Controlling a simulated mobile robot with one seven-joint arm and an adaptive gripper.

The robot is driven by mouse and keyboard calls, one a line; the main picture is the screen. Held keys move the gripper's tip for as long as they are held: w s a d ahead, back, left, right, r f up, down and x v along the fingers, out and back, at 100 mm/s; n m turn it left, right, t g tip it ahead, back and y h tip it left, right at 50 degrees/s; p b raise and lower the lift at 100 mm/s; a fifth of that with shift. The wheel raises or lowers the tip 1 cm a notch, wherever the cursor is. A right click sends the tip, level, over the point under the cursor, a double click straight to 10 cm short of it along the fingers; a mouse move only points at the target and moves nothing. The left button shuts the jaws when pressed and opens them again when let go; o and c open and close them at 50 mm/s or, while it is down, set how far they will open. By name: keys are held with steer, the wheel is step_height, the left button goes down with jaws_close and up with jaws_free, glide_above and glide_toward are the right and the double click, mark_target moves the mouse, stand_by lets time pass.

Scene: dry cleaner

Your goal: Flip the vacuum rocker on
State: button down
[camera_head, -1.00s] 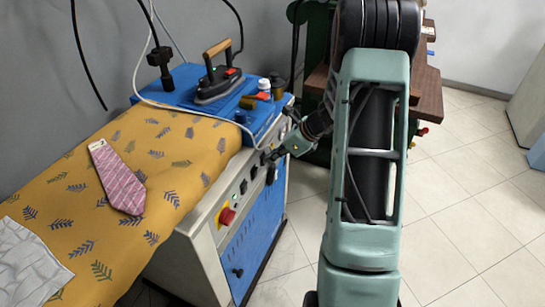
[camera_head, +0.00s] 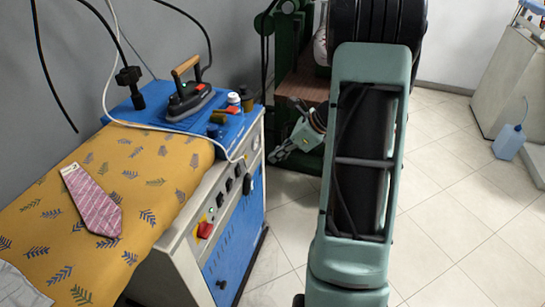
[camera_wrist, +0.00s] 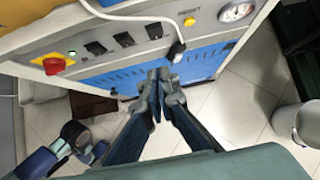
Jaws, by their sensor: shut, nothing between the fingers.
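The ironing table's front panel carries a row of black rockers. In the wrist view I see one rocker (camera_wrist: 96,48), a middle rocker (camera_wrist: 124,40) and another rocker (camera_wrist: 154,30); the labels are too small to read, so I cannot tell which is the vacuum rocker. The rockers also show small in the head view (camera_head: 220,199). My gripper (camera_wrist: 160,76) is shut and empty, its fingertips below the rocker row in the wrist picture. In the head view my gripper (camera_head: 273,157) is just right of the panel, apparently apart from it.
An iron (camera_head: 190,99) and tie (camera_head: 92,201) lie on top.

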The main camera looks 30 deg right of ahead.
mark_target(239, 171)
steer(key=shift+s+d+f+b, duration=0.1)
steer(key=shift+s+f+b, duration=0.15)
steer(key=shift+f, duration=0.5)
steer(key=w+a+r+b+x, duration=0.1)
steer(key=b+x, duration=0.1)
steer(key=x, duration=1.1)
steer(key=shift+w+a+r, duration=0.25)
steer(key=shift+w+r, duration=0.05)
steer(key=shift+r, duration=0.1)
